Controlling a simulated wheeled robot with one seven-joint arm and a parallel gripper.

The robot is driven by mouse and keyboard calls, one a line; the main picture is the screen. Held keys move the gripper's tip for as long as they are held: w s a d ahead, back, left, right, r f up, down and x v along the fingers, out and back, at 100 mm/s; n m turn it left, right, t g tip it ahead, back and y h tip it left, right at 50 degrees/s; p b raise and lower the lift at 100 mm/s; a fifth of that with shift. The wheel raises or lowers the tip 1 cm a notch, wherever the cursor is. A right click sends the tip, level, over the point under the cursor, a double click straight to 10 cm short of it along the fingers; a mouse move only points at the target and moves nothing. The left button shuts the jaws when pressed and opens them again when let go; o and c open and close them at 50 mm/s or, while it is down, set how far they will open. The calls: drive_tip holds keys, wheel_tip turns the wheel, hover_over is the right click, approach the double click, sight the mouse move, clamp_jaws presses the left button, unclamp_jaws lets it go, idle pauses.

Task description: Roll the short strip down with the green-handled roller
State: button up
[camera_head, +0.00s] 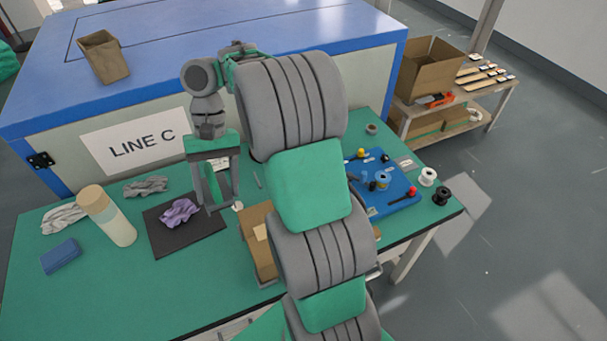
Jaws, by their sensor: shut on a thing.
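My gripper (221,207) points down over the right part of a black mat (165,242) on the green bench. A slim green piece (223,184) shows between its two grey fingers and looks like the handle of the green-handled roller. The gripper is shut on it. The roller's working end is not clear, and I cannot tell whether it touches the mat. A small pale round bit (238,206) shows beside the fingertips; I cannot tell what it is. I cannot make out the short strip; my arm hides part of the bench.
A crumpled purple cloth (180,212) lies on the mat, left of my gripper. A cardboard box (257,240) and blue tray (402,193) are right. The blue-topped machine (150,85) rises behind.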

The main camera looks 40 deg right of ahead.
drive_tip(key=s+d+f+m+t+p, duration=0.2)
drive_tip(key=s+d+f+m+t, duration=0.25)
drive_tip(key=d+m, duration=0.5)
drive_tip(key=s+d+f+m+t+p, duration=0.1)
drive_tip(key=s+d+f+m+t, duration=0.3)
drive_tip(key=d+m, duration=0.6)
drive_tip(key=shift+n+g+y, duration=0.3)
drive_tip(key=shift+n+g, duration=0.35)
drive_tip(key=shift+n, duration=0.1)
drive_tip(key=f+b, duration=0.1)
drive_tip(key=f, duration=0.1)
drive_tip(key=f+b, duration=0.2)
drive_tip(key=d+f+b, duration=0.1)
drive_tip(key=f+b, duration=0.1)
drive_tip(key=shift+s, duration=0.3)
drive_tip(key=shift+f, duration=0.5)
drive_tip(key=shift+w+a+r, duration=0.1)
drive_tip(key=shift+w+a, duration=0.1)
drive_tip(key=shift+a, duration=0.6)
drive_tip(key=shift+w+a+p, duration=0.3)
drive_tip(key=shift+a+p, duration=0.3)
drive_tip(key=shift+a, duration=0.35)
